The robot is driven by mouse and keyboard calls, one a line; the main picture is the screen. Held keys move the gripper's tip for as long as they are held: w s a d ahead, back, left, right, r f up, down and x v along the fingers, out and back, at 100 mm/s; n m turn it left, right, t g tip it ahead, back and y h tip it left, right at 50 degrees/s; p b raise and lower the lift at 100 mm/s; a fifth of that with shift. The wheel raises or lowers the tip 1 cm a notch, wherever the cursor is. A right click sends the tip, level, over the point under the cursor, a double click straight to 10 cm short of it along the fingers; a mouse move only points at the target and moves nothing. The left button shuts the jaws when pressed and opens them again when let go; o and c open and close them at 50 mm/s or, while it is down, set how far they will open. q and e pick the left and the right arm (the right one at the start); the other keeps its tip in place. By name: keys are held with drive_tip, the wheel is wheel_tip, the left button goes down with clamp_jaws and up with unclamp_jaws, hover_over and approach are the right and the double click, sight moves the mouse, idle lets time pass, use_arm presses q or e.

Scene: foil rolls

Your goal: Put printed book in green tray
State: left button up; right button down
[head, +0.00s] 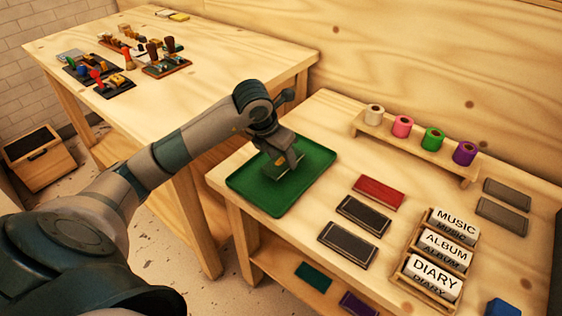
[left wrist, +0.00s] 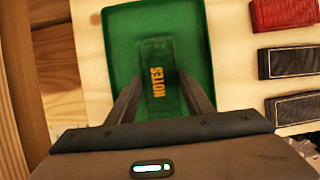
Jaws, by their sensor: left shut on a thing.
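The green tray (head: 240,183) lies flat at the left end of the workbench. It also fills the middle of the left wrist view (left wrist: 117,35). My left gripper (head: 283,164) is over the tray, pointing down. In the left wrist view its fingers (left wrist: 160,100) are shut on a dark green printed book (left wrist: 153,55) with gold letters reading NOTES. The book is within the tray's outline; I cannot tell whether it touches the tray floor. My right gripper is not in view.
A red book (head: 379,193) and two dark books (head: 362,215) (head: 347,243) lie right of the tray. A rack of labelled rolls (head: 438,255), a stand of foil rolls (head: 415,145) and two grey slabs (head: 503,205) are farther right. Another table (head: 215,75) holds tools.

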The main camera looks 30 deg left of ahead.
use_arm(q)
drive_tip(key=shift+f, duration=1.15)
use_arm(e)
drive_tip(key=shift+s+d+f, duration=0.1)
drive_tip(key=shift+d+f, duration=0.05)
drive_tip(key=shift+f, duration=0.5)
use_arm(q)
drive_tip(key=shift+f, duration=0.1)
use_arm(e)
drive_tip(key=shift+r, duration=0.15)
